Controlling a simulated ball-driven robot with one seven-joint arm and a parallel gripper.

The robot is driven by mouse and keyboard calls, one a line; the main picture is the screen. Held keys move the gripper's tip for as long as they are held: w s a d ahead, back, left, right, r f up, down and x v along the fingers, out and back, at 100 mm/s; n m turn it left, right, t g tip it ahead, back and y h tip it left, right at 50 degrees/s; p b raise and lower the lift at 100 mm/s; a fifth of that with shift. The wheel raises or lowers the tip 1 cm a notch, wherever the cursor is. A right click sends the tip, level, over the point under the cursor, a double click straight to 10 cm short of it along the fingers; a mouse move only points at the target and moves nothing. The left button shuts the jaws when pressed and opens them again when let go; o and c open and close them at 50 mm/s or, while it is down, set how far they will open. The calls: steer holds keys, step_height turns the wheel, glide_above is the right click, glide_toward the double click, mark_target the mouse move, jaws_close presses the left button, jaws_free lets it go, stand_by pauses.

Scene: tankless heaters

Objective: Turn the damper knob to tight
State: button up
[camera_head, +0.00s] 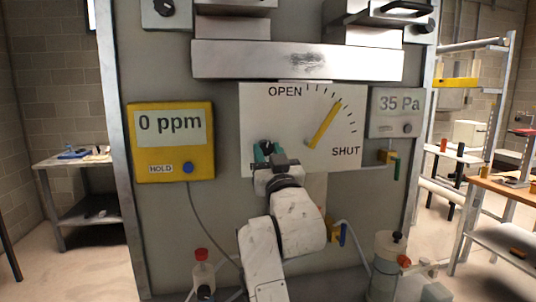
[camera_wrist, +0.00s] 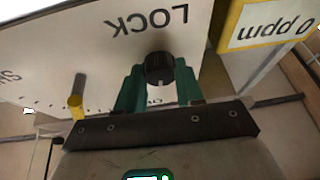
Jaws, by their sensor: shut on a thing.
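The black knob (camera_head: 266,146) sits at the left of the white damper plate (camera_head: 290,100), which is marked OPEN at the top and SHUT at the lower right. My gripper (camera_head: 268,155) has green fingers shut on this knob. In the wrist view, the knob (camera_wrist: 159,68) is between the two fingers, with the word LOCK upside down beyond it. The yellow pointer (camera_head: 324,125) on the plate's scale tilts up to the right, between OPEN and SHUT. My fingers and wrist hide part of the knob and the plate's lower left; I see no word "tight".
A yellow meter (camera_head: 145,142) reading 0 ppm is left of the plate. A grey gauge (camera_head: 397,112) reading 35 Pa is at its right. A yellow valve with a green handle (camera_head: 397,170) hangs below the gauge. A red-capped bottle (camera_head: 201,270) stands below.

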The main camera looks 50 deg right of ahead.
steer(key=shift+f+b, duration=0.1)
steer(key=shift+b, duration=0.2)
